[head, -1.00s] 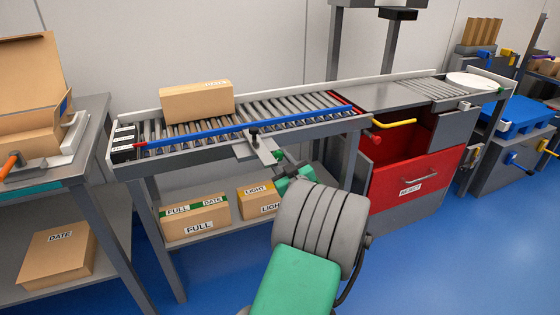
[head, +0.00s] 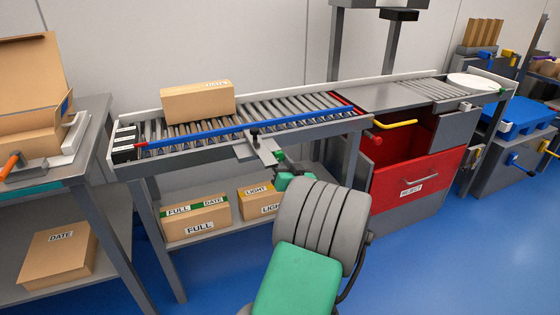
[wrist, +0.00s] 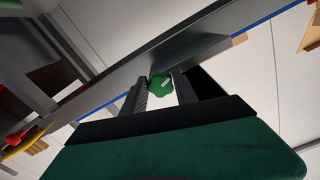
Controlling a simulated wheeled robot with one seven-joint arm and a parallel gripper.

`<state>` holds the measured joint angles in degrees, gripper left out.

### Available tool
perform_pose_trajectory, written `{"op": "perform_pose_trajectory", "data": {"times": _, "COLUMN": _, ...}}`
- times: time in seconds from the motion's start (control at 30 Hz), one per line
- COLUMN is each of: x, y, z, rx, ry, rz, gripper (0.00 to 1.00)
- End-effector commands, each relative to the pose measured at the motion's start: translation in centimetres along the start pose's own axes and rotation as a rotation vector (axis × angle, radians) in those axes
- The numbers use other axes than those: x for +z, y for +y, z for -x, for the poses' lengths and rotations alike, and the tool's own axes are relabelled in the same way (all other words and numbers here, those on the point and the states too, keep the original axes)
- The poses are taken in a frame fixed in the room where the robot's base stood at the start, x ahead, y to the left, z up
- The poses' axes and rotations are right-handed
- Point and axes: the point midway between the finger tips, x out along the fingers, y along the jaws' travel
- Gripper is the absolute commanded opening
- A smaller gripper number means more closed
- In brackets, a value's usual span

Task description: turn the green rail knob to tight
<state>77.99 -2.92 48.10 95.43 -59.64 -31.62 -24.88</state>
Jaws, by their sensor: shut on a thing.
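The green rail knob (head: 279,155) is at the lower end of a grey bracket on the front of the roller conveyor. In the wrist view the lobed green knob (wrist: 159,84) has a pale mark on its face and sits between the two fingers. My gripper (wrist: 161,90) is shut on it from the front and below. In the head view my gripper (head: 283,170) is small, and my forearm hides part of it. The blue guide rail (head: 240,127) runs along the conveyor above the bracket. I cannot read the knob's tightness.
A cardboard box (head: 198,103) stands on the rollers behind the blue rail. Labelled boxes (head: 196,217) sit on the shelf below. A red reject drawer (head: 412,180) and a yellow handle (head: 396,123) are to the right. The blue floor in front is clear.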

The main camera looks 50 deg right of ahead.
Motion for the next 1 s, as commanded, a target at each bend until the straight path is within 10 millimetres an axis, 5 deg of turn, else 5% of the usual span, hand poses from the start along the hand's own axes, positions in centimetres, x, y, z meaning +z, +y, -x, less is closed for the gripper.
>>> {"op": "perform_pose_trajectory", "data": {"times": 0.47, "x": 0.09, "y": -0.01, "z": 0.01, "rx": 0.0, "ry": -0.001, "rz": -0.016, "gripper": 0.0}}
{"op": "perform_pose_trajectory", "data": {"times": 0.5, "x": 0.09, "y": -0.01, "z": 0.01, "rx": 0.0, "ry": -0.001, "rz": -0.015, "gripper": 0.38}}
{"op": "perform_pose_trajectory", "data": {"times": 0.73, "x": 0.05, "y": -0.01, "z": 0.01, "rx": 0.0, "ry": -0.001, "rz": -0.015, "gripper": 0.56}}
{"op": "perform_pose_trajectory", "data": {"times": 1.0, "x": 0.01, "y": 0.04, "z": 0.25, "rx": 0.001, "ry": 0.0, "rz": -0.015, "gripper": 0.56}}
